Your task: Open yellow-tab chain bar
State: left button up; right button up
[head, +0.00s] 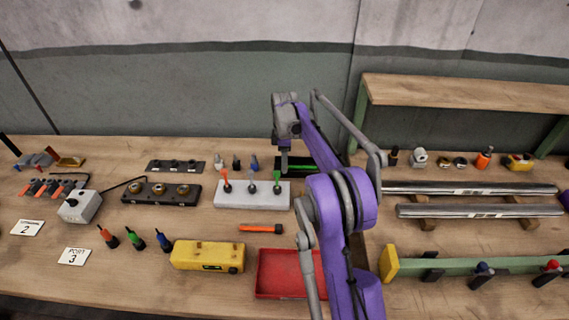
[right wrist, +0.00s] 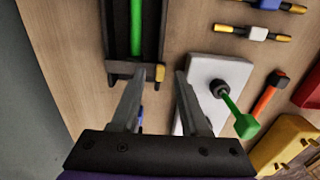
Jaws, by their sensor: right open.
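A black channel (right wrist: 118,35) with a green rod (right wrist: 136,28) inside lies at the top of the right wrist view. A small yellow tab (right wrist: 159,73) sits at its near end; I take this as the yellow-tab bar. In the head view the black-and-green piece (head: 302,161) is partly hidden behind my right arm. My right gripper (right wrist: 160,86) is open, its fingertips just short of the tab, with nothing between them. In the head view the right gripper (head: 284,158) points down at the back of the table. My left gripper is not in view.
A white block (head: 236,194) with upright coloured handles stands close in front of my right gripper. A red tray (head: 283,274) and a yellow box (head: 208,257) are nearer. Metal rails (head: 470,188) and a green rail with a yellow end block (head: 389,263) lie right.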

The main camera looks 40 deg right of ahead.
jog(key=shift+f, duration=0.3)
grip_shut()
dwell(1.3)
